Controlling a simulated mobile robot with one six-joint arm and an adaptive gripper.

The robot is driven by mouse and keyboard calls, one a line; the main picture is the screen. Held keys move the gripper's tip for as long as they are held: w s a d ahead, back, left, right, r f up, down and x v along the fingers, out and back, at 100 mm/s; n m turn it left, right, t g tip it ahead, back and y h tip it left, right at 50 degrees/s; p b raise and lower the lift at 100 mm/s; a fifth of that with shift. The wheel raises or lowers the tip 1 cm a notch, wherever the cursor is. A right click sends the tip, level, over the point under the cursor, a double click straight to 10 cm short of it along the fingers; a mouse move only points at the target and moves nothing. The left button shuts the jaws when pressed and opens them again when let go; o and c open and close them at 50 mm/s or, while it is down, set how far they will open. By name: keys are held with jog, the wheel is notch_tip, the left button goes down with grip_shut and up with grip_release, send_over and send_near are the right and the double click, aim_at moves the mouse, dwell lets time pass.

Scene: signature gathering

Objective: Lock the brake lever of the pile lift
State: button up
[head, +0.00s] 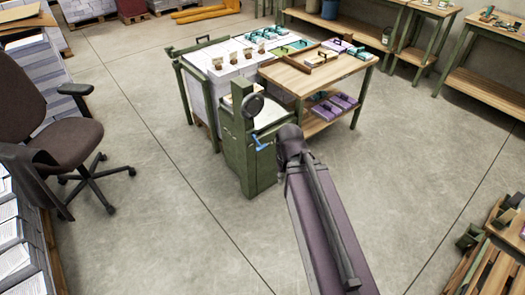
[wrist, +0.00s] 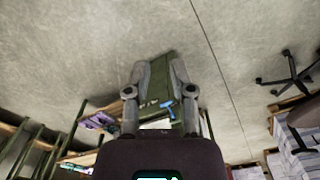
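The pile lift is a green metal cabinet (head: 250,150) with a dark round dial on top, standing at the front left of the table group. Its blue brake lever (head: 262,143) sticks out near the top of the front side, just left of my arm's end. In the wrist view, the blue lever (wrist: 166,104) shows between the two grey fingers of my gripper (wrist: 160,66), with the green cabinet (wrist: 158,72) behind. The fingers are apart, with nothing visibly held. I cannot tell whether they touch the lever. In the head view my arm hides the gripper.
A brown office chair (head: 50,130) stands at the left. A workbench (head: 495,275) is at the lower right. The concrete floor in front of the lift is clear.

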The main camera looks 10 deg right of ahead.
jog(key=shift+w+a+f, duration=0.1)
jog(key=shift+f, duration=0.2)
grip_shut()
jog(key=w+a+f+m+t+y+b, duration=0.35)
jog(key=w+f+m+b, duration=0.25)
jog(key=w+f+b, duration=0.7)
jog(key=w+a+f+m+t+y+b, duration=0.3)
jog(key=w+f+m+y+b, duration=0.45)
jog(key=b, duration=0.95)
jog(key=w+d+f+m+t+b, duration=0.5)
jog(key=w+f+m+b, duration=0.3)
jog(key=b, duration=0.6)
jog(key=w+d+f+m+t+h+b, duration=0.1)
jog(key=w+d+f+m+t+b, duration=0.4)
jog(key=b, duration=1)
jog(key=shift+w+d+f+m, duration=0.4)
jog(key=shift+w+f+m, duration=1.35)
jog(key=shift+w+f, duration=0.65)
